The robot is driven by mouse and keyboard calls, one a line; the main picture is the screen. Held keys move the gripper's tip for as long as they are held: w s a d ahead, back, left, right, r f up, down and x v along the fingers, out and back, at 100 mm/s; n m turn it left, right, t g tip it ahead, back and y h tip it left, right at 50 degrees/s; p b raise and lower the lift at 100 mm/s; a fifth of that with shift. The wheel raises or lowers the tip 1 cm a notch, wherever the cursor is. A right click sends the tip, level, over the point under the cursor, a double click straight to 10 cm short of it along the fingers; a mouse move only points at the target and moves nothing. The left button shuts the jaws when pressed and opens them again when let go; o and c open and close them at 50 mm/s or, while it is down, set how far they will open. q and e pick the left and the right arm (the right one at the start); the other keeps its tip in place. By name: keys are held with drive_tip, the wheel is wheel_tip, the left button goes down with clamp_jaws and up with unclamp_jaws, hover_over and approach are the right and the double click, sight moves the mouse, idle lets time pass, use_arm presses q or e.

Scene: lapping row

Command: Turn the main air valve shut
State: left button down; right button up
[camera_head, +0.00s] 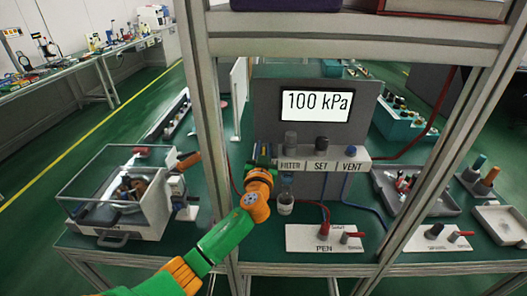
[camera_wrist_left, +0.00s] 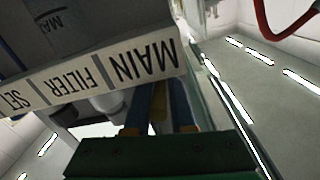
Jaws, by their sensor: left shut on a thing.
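The MAIN label (camera_wrist_left: 143,62) shows upside down in the left wrist view, beside FILTER and SET. My left gripper (camera_head: 262,153) is at the strip's left end, in front of the MAIN position. It is shut on the main air valve, which is mostly hidden by the fingers and the strip; its angle cannot be told. My right gripper is not in view.
A filter bowl (camera_head: 286,203) hangs right beside my left wrist. The SET knob (camera_head: 321,144) and blue VENT knob (camera_head: 350,152) stand to the right. A PEN valve block (camera_head: 325,239) sits below. A clear-lidded box (camera_head: 115,195) stands left, past a frame post (camera_head: 207,120).

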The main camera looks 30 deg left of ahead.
use_arm(q)
drive_tip(key=shift+f+n+g+y, duration=0.1)
drive_tip(key=shift+n+g+y, duration=0.2)
drive_tip(key=shift+n+y, duration=0.1)
drive_tip(key=shift+r, duration=0.2)
drive_tip(key=c, duration=0.8)
unclamp_jaws()
drive_tip(key=shift+c, duration=0.2)
drive_tip(key=shift+a, duration=0.1)
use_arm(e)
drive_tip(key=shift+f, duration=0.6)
use_arm(q)
drive_tip(key=b+v, duration=0.1)
drive_tip(key=v, duration=0.6)
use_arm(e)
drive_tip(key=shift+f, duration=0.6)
use_arm(q)
drive_tip(key=shift+s+f, duration=0.1)
drive_tip(key=shift+f, duration=0.05)
